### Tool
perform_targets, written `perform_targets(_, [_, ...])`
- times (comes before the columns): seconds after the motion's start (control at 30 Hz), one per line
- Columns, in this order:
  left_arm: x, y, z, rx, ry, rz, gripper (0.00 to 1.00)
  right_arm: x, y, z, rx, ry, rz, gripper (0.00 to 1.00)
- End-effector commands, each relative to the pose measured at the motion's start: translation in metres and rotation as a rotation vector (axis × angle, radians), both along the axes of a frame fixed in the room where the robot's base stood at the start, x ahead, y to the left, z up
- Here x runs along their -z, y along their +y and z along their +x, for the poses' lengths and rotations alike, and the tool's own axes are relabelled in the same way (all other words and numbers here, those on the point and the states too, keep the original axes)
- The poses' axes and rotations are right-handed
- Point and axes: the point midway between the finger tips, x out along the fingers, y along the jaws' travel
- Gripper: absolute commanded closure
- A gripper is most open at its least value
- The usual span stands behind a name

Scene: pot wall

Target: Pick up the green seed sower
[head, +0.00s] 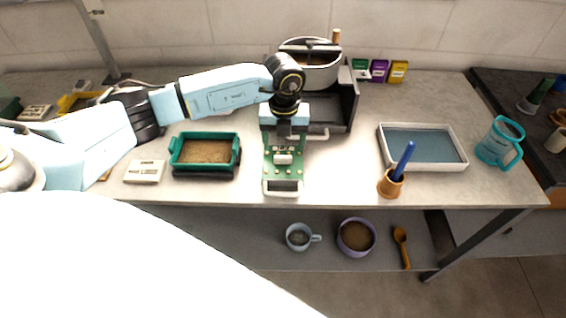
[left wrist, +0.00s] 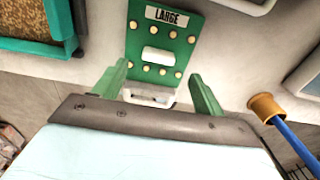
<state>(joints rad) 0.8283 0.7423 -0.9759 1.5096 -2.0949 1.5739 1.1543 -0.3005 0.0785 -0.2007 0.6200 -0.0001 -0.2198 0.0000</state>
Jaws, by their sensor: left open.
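The green seed sower (head: 270,170) is a flat green plate with yellow dots and a white knob. It lies near the front edge of the bench. In the left wrist view, the sower (left wrist: 138,45) shows a "LARGE" label at its far end and a white loop at its near end. My left gripper (head: 284,140) is over the far part of the sower and hides some of it. In the left wrist view, the left gripper (left wrist: 159,70) is open, its green fingers apart on either side of the sower's near part. I cannot tell whether they touch it. My right gripper is out of view.
A teal soil tray (head: 205,136) stands left of the sower, a white box (head: 145,172) beyond it. A dark rack with a pot (head: 315,74) is behind. An orange cup (head: 389,186) with a blue tool and a grey-blue tray (head: 462,160) are right. Bench between sower and cup is clear.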

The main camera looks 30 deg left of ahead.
Motion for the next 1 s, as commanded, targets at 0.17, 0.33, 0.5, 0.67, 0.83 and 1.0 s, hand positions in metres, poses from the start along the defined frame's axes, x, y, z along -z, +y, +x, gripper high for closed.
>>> perform_targets(0.17, [0.028, 0.003, -0.002, -0.001, 0.006, 0.0, 0.29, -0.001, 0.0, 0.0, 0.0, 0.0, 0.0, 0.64])
perform_targets(0.33, [0.046, 0.002, -0.001, 0.0, 0.003, -0.001, 0.29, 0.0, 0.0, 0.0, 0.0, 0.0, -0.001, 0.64])
perform_targets(0.5, [0.047, 0.002, -0.001, 0.001, 0.001, -0.001, 0.29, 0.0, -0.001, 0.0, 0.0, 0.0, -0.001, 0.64])
perform_targets(0.67, [0.047, 0.002, -0.001, 0.001, 0.001, -0.001, 0.38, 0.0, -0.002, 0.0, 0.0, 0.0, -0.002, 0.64])
perform_targets(0.83, [0.047, 0.002, -0.001, 0.0, 0.001, -0.001, 0.6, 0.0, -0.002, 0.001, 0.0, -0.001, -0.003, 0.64])
perform_targets(1.0, [0.047, 0.002, -0.001, 0.0, 0.0, -0.001, 0.81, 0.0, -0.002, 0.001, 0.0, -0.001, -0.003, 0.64])
